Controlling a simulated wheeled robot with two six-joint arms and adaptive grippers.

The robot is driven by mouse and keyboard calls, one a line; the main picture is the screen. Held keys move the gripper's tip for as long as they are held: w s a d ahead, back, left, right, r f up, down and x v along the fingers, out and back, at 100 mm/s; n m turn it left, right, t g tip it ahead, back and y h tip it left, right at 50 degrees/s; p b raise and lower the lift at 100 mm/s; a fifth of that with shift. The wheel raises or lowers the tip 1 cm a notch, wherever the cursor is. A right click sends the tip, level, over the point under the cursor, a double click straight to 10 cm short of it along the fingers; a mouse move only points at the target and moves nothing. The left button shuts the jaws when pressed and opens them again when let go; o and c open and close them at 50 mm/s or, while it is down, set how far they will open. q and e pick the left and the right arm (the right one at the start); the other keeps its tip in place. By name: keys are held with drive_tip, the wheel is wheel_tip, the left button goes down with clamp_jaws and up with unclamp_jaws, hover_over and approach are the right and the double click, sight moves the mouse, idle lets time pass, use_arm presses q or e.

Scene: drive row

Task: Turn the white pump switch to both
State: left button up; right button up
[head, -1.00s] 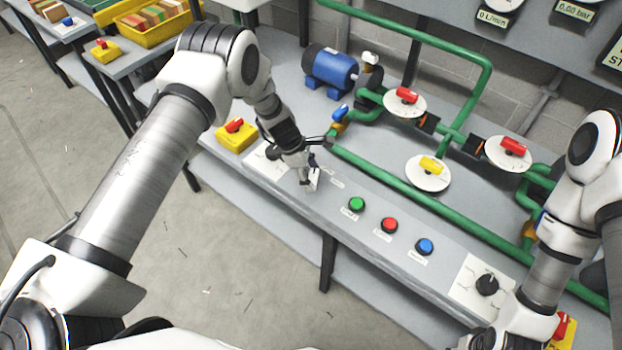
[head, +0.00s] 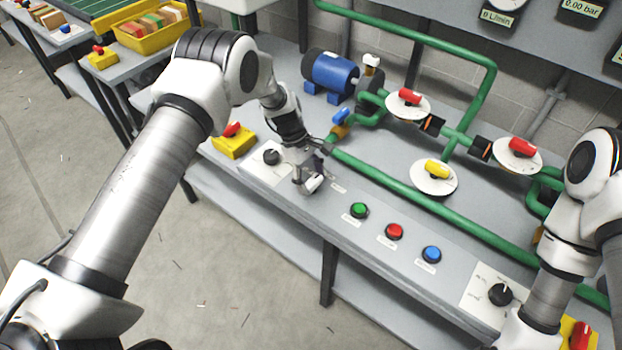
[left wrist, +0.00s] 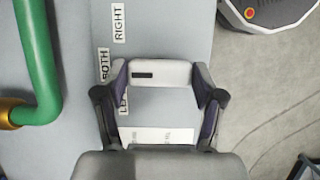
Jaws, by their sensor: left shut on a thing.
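The white pump switch (left wrist: 165,73) is in the middle of the left wrist view, with a black mark near its left end. The mark points towards the BOTH label (left wrist: 104,63), a little below it. The RIGHT label (left wrist: 119,22) is above and the LEFT label (left wrist: 124,100), partly hidden by a finger, is below. My left gripper (left wrist: 162,88) is shut on the switch, one finger at each end. In the head view the left gripper (head: 310,181) is at the bench's front part, over the switch (head: 314,183). My right gripper is out of the picture.
Green (head: 359,210), red (head: 394,231) and blue (head: 431,254) buttons lie right of the switch. A black knob (head: 271,157) is close on its left, beside a yellow box with a red button (head: 233,141). Green pipes (head: 430,205) run behind.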

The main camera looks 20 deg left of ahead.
use_arm(q)
drive_tip(key=shift+s+f, duration=0.1)
drive_tip(key=o, duration=1.1)
drive_tip(key=shift+d, duration=0.1)
drive_tip(key=shift+o, duration=0.2)
drive_tip(key=shift+w+a+r, duration=0.2)
drive_tip(key=shift+r, duration=0.25)
drive_tip(key=v, duration=1.1)
drive_tip(key=shift+s, duration=0.1)
